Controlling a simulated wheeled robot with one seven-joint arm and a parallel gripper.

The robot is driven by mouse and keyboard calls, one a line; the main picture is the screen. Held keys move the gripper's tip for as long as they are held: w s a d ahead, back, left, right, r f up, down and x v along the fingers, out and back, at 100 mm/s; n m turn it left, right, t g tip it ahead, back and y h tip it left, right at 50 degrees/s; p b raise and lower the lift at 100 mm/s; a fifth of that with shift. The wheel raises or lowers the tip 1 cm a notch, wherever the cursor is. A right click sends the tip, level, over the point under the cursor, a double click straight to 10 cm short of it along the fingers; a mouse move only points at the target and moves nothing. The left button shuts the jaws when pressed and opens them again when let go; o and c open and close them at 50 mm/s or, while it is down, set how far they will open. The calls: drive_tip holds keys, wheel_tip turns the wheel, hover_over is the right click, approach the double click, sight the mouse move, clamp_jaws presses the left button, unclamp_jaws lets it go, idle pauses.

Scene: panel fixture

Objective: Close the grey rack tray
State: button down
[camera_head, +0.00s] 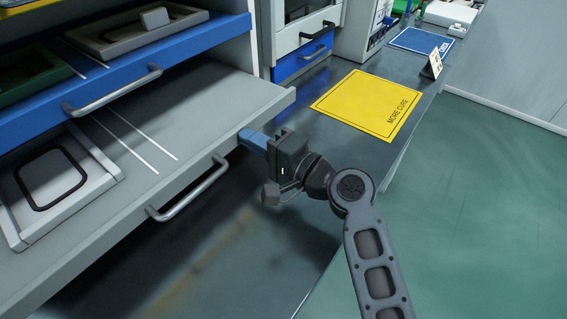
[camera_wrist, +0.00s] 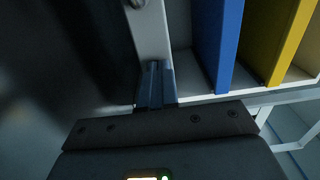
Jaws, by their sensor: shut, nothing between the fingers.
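The grey rack tray (camera_head: 215,105) is pulled out from the rack in the head view, under a blue tray. Its front bar handle (camera_head: 188,192) faces my arm's side. A light framed box (camera_head: 60,185) sits on the tray at left. My gripper (camera_head: 252,139) is shut and empty, its blue fingers pointing left at the tray's front face, right of the handle. In the wrist view the shut fingers (camera_wrist: 155,85) meet the end of a pale strip, apparently the tray front (camera_wrist: 148,35). I cannot tell whether they touch it.
A yellow mat (camera_head: 368,105) lies on the dark bench at right, near a small sign (camera_head: 432,65). Green floor (camera_head: 470,200) is clear at right.

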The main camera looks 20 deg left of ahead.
sight(208, 116)
drive_tip(key=b+x, duration=0.5)
drive_tip(key=x, duration=0.7)
drive_tip(key=shift+w+a, duration=0.1)
drive_tip(key=shift+a, duration=0.1)
drive_tip(key=shift+a+r, duration=0.15)
drive_tip(key=shift+r, duration=0.05)
drive_tip(key=shift+r, duration=0.1)
